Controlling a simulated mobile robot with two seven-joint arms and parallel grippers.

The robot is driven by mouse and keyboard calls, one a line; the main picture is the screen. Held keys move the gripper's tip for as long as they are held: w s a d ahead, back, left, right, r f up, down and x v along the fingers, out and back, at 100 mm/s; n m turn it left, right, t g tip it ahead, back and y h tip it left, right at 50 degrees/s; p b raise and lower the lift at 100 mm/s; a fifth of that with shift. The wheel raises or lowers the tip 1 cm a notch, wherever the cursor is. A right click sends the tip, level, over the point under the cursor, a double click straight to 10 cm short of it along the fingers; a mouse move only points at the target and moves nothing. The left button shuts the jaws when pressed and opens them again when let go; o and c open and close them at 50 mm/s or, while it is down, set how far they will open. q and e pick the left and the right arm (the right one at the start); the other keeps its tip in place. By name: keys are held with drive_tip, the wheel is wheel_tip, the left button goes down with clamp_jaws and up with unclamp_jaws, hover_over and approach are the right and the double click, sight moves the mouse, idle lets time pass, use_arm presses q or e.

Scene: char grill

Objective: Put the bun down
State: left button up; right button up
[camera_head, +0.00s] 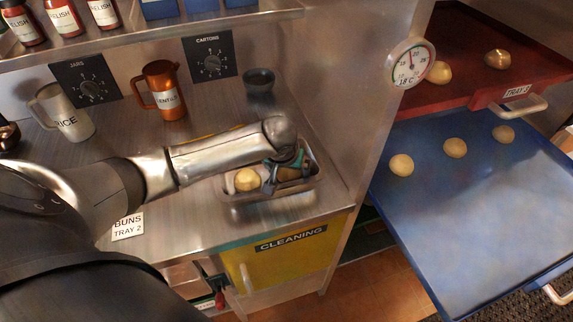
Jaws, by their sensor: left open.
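A round pale bun (247,180) sits in a small metal pan (270,195) on the steel counter. My left gripper (272,178) is over the pan, just right of the bun, with its fingers down inside the rim. It is open; whether a finger touches the bun is hard to tell. Part of the pan is hidden by my left arm. Several more buns, one of them here (455,148), lie on the blue tray (470,220) at the right. My right gripper is not in view.
A pitcher marked rice (65,115), a copper pitcher (163,92) and a dark bowl (260,80) stand at the counter's back. A steel partition (345,110) separates counter and trays.

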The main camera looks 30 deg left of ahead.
use_arm(q)
drive_tip(key=p+v, duration=0.2)
drive_tip(key=v, duration=1)
drive_tip(key=shift+p, duration=0.3)
